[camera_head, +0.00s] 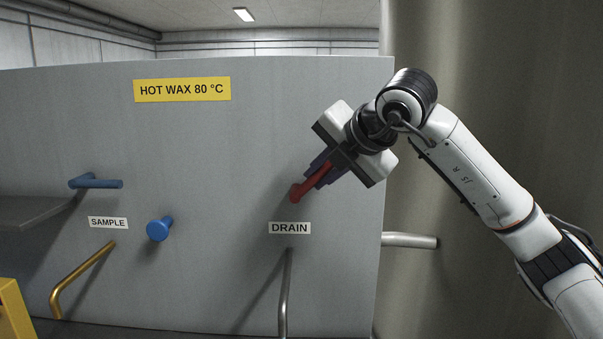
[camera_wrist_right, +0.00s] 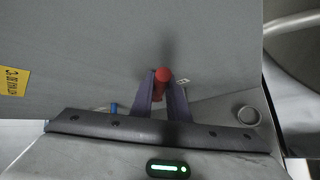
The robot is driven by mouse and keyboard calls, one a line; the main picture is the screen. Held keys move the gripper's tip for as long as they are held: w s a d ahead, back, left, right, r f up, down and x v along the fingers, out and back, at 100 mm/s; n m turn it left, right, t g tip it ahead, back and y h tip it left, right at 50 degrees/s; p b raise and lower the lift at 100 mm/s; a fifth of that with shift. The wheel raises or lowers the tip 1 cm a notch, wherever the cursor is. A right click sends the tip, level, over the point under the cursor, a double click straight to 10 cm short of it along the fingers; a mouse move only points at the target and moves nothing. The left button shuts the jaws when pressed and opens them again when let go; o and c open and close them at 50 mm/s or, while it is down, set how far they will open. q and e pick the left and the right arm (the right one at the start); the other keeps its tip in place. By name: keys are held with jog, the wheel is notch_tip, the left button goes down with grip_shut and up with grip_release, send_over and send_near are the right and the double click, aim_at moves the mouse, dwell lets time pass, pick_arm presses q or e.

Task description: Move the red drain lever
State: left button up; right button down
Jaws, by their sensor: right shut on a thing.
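The red drain lever (camera_head: 297,191) is on the grey panel, above the DRAIN label (camera_head: 289,228). It slants up and to the right from its pivot end. My right gripper (camera_head: 318,174) reaches it from the upper right and is shut on its handle, with a dark finger on each side. In the right wrist view the red lever (camera_wrist_right: 162,77) shows between the two fingers of the right gripper (camera_wrist_right: 163,92). The far part of the handle is hidden by the gripper. My left gripper is not in view.
A blue lever (camera_head: 97,183) sits above the SAMPLE label, with a blue knob (camera_head: 159,229) to its right. A brass pipe (camera_head: 80,280) and a grey drain pipe (camera_head: 285,295) stand below. A horizontal pipe (camera_head: 411,241) juts out at the panel's right edge, near a large metal cylinder (camera_head: 480,60).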

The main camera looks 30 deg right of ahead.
dwell(0.4)
jog(key=c, duration=1.7)
grip_release()
jog(key=b+v, duration=0.1)
jog(key=v, duration=0.9)
jog(key=shift+s+r, duration=0.1)
jog(key=shift+s, duration=0.05)
